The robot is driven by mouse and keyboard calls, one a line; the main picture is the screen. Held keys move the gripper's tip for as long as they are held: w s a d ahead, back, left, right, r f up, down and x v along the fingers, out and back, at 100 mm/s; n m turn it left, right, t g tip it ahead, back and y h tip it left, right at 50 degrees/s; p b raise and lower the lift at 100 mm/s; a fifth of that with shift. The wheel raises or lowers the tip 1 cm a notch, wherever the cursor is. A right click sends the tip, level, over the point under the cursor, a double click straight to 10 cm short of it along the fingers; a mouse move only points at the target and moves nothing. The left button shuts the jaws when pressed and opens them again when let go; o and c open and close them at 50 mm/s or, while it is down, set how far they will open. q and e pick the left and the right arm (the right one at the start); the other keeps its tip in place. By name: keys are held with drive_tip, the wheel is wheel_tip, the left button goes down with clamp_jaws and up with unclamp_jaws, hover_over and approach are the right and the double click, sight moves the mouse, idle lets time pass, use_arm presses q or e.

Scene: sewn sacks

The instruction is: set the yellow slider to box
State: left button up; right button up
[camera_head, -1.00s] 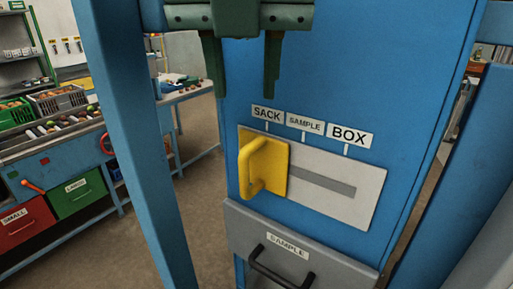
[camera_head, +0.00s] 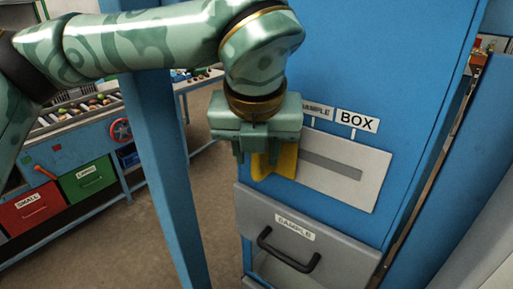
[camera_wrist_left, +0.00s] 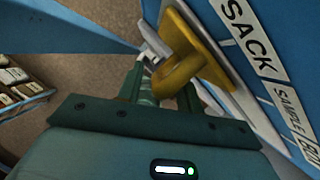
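The SACK label (camera_wrist_left: 248,38) shows there too. My right gripper is not in view.
A grey SAMPLE drawer (camera_head: 325,236) with a black handle is just below the panel. A blue post (camera_head: 165,150) stands to the left. A bench with a red drawer (camera_head: 32,210) and a green drawer (camera_head: 88,180) is farther left.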

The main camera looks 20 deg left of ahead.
use_arm(q)
drive_tip(key=shift+s, duration=0.1)
clamp_jaws()
drive_tip(key=shift+s+d+b, duration=0.15)
drive_tip(key=shift+d+b, duration=0.2)
drive_tip(key=shift+d, duration=0.15)
drive_tip(key=s+d+b, duration=0.1)
drive_tip(key=d, duration=0.2)
drive_tip(key=s+d+b, duration=0.1)
drive_tip(key=d, duration=0.3)
drive_tip(key=s+d+b, duration=0.1)
drive_tip(key=d, duration=0.2)
drive_tip(key=shift+s+d+r+b, duration=0.1)
drive_tip(key=shift+s+d+b, duration=0.15)
drive_tip(key=shift+s+b, duration=0.15)
drive_tip(key=shift+c, duration=0.2)
unclamp_jaws()
drive_tip(key=shift+o, duration=0.2)
drive_tip(key=shift+d, duration=0.2)
drive_tip(key=shift+a, duration=0.1)
